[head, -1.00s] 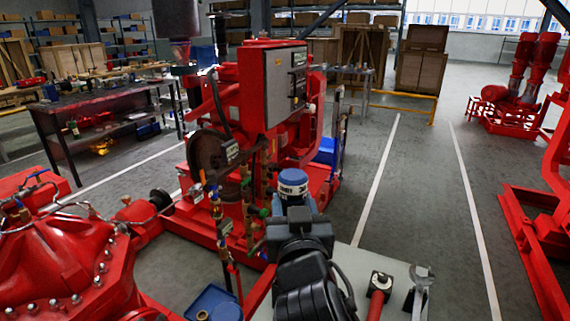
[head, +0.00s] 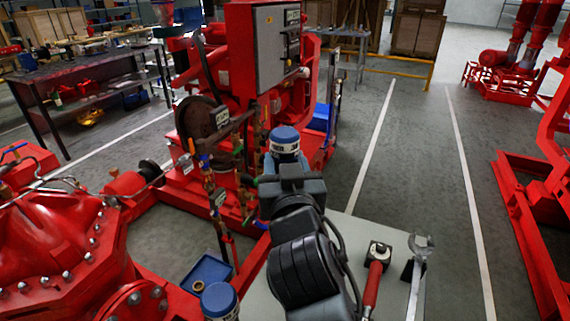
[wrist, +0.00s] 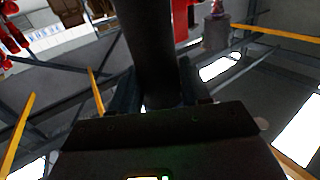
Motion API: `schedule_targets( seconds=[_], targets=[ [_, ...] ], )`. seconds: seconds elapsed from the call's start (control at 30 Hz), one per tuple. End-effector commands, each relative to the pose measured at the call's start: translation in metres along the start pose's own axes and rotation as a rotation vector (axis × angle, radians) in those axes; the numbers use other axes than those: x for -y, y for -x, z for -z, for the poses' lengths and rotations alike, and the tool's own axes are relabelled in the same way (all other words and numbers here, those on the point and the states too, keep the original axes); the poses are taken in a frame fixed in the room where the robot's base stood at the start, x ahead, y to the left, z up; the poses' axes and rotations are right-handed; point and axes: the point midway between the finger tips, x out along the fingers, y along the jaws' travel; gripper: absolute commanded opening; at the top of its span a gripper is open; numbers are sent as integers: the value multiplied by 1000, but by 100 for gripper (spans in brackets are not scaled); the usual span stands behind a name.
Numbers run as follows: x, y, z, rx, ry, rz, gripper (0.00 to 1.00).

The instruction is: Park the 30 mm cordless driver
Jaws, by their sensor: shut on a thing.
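The driver (head: 285,141) shows a blue end with a white label band, too small to read, just beyond my gripper (head: 287,170) in the head view. My gripper is shut on it and holds it up in front of the red engine pumpset. In the wrist view the driver's dark round body (wrist: 152,45) stands between my fingers (wrist: 156,92). The rest of its body is hidden by my gripper and arm. A second blue-topped cylinder with a white label (head: 219,301) stands at the bottom edge, left of my arm.
A pale grey bench top (head: 345,228) lies below and right of my arm. On it are a red-handled tool (head: 372,285) and a large wrench (head: 416,270). A blue tray (head: 207,268) holds a ring. The red pump casing (head: 60,255) is left; open floor lies right.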

Motion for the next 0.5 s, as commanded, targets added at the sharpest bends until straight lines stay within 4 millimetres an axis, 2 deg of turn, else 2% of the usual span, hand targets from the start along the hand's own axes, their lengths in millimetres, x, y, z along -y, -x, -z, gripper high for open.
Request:
schedule_targets(
  seconds=[0.5],
  targets=[
    [-1,0,-50,-4,-1,-1,0]
  ],
)
